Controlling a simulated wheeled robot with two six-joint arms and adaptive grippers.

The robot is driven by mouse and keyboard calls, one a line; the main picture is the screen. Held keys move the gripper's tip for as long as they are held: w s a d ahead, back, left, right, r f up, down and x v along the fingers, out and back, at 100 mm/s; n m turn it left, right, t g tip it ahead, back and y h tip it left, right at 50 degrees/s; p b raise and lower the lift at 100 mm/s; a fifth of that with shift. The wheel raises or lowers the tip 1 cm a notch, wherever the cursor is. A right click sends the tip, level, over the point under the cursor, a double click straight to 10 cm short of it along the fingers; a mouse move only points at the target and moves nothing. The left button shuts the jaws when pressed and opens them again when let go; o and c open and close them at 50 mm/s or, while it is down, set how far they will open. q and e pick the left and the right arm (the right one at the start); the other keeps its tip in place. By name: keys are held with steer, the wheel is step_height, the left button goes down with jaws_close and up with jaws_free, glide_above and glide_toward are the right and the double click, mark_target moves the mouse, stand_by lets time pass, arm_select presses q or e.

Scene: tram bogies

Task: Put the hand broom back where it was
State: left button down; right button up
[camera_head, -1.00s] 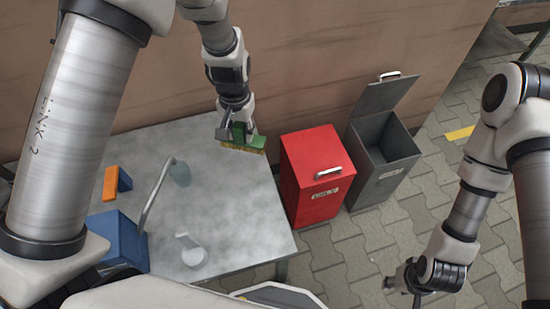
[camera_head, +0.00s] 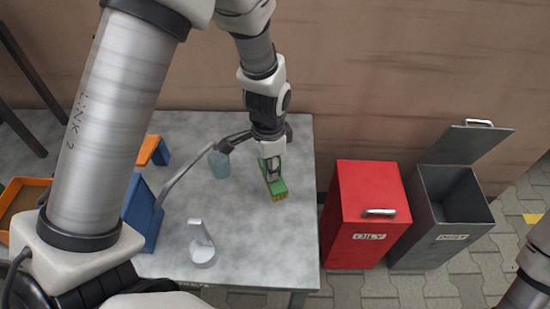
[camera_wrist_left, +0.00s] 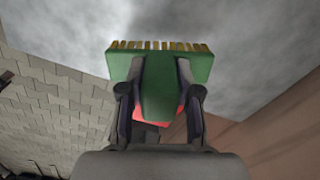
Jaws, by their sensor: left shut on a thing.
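The hand broom (camera_head: 277,187) has a green body and yellow bristles. My left gripper (camera_head: 271,166) is shut on it, over the right part of the grey table. In the left wrist view the broom (camera_wrist_left: 170,82) sits between the two fingers of the left gripper (camera_wrist_left: 158,100), with its bristles at the far side facing the grey table surface. Whether the bristles touch the table I cannot tell. My right gripper is outside the head view; only a part of that arm shows at the right edge.
A lamp-like bent arm with a bluish glass head (camera_head: 219,163) stands left of the broom. A white object (camera_head: 201,245), a blue box (camera_head: 144,212) and an orange item (camera_head: 150,150) are also on the table (camera_head: 270,250). A red bin (camera_head: 365,205) and an open grey bin (camera_head: 430,245) stand right.

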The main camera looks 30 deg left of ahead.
arm_select(q)
steer(key=w, duration=0.3)
steer(key=shift+w+a+f, duration=0.3)
steer(key=shift+w, duration=0.1)
step_height(320, 180, down, 3)
steer(key=shift+f+b, duration=0.15)
steer(key=shift+b, duration=0.35)
steer(key=shift+w+f, duration=0.15)
steer(key=c, duration=0.8)
jaws_free()
steer(key=shift+f, duration=0.1)
step_height(320, 180, up, 12)
steer(key=p, duration=0.2)
steer(key=shift+r, duration=0.2)
